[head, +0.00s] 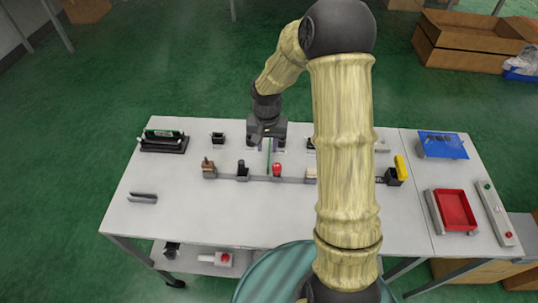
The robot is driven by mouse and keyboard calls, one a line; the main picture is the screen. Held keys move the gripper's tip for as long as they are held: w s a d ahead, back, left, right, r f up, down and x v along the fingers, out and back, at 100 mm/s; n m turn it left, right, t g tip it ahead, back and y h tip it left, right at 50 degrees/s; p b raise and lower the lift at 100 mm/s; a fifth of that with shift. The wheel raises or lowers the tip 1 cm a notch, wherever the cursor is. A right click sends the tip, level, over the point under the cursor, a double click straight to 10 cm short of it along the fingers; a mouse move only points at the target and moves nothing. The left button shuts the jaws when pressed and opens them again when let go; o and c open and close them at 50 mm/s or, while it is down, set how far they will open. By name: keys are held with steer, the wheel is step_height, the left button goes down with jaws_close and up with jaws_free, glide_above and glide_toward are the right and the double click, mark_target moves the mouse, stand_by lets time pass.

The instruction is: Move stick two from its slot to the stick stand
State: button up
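My gripper (266,142) points down over the back middle of the white table, behind the row of small fixtures. A thin greenish upright strip shows at its fingers; I cannot tell whether it is a stick or part of the gripper. The fingers are too small to tell open from shut. No stick can be told apart as stick two, and its slot is not clear. A black rack (163,144) with a green part stands at the back left; I cannot tell whether it is the stick stand. My arm hides part of the table right of centre.
A row holds a brown lever (208,168), a black lever (242,169), a red knob (277,170) and a yellow-handled fixture (398,171). A blue tray (441,146) and a red tray (454,210) lie at the right. The front left of the table is mostly clear.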

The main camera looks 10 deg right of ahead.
steer(key=shift+f, duration=2.2)
steer(key=shift+f, duration=0.1)
steer(key=shift+w+d+f+p, duration=0.1)
steer(key=shift+f+p, duration=0.25)
steer(key=shift+f, duration=0.9)
steer(key=shift+d+f+p, duration=0.1)
steer(key=shift+f+p, duration=0.25)
steer(key=shift+f, duration=0.9)
jaws_close()
